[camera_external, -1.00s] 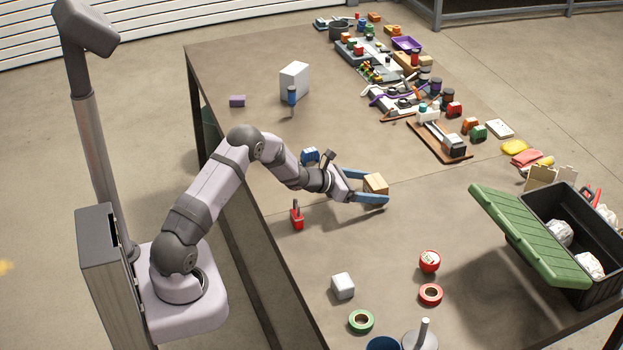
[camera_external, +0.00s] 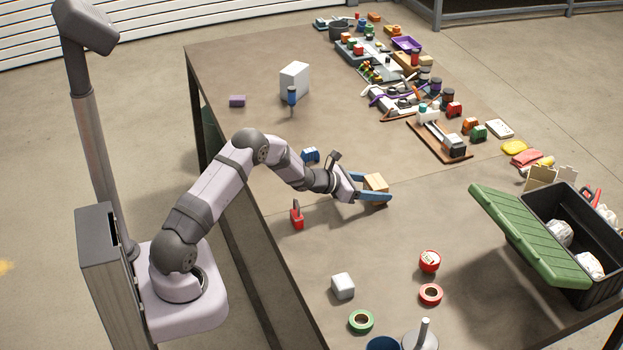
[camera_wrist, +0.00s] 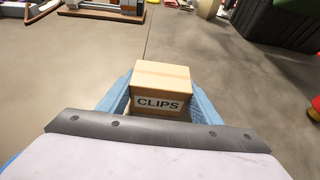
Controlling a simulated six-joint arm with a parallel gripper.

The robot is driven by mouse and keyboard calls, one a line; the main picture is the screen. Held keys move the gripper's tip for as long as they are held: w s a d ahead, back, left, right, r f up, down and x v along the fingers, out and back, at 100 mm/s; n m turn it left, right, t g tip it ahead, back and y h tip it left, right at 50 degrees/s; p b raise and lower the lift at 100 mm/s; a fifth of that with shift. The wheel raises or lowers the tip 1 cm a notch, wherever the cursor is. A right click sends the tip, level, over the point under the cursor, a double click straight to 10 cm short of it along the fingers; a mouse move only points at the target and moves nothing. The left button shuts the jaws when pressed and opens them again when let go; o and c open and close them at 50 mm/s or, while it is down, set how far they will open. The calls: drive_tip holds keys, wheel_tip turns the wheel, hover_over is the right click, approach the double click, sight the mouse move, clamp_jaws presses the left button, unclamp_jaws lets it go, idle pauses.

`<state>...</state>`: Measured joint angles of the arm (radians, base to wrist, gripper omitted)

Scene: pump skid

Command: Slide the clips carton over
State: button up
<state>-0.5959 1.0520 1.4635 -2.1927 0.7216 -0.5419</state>
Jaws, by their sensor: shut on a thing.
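The clips carton (camera_external: 375,182) is a small tan box on the table, in the middle of the external view. In the wrist view the carton (camera_wrist: 161,89) shows its plain top and a white label reading CLIPS. My gripper (camera_external: 376,188) has its blue fingers on either side of the carton and is shut on it. In the wrist view the fingers of my gripper (camera_wrist: 160,98) flank the carton left and right. The carton's underside is hidden, so I cannot tell whether it touches the table.
A red padlock-like item (camera_external: 297,215) and a blue item (camera_external: 310,155) lie near my wrist. A black crate with a green lid (camera_external: 525,235) stands at the right. A brown board (camera_external: 440,141) lies beyond the carton. The table just around the carton is clear.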

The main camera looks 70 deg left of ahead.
sight(405, 240)
drive_tip(key=shift+d, duration=0.1)
drive_tip(key=d+b, duration=1)
drive_tip(key=d, duration=0.6)
drive_tip(key=shift+d+f+b, duration=0.15)
drive_tip(key=shift+d+b, duration=0.2)
drive_tip(key=shift+d, duration=0.05)
drive_tip(key=shift+d+b, duration=1.05)
drive_tip(key=shift+d, duration=0.4)
drive_tip(key=o, duration=1.2)
drive_tip(key=shift+c, duration=0.2)
drive_tip(key=shift+s+r, duration=0.1)
drive_tip(key=shift+r, duration=0.1)
drive_tip(key=shift+b+v, duration=0.5)
drive_tip(key=shift+v, duration=3.1)
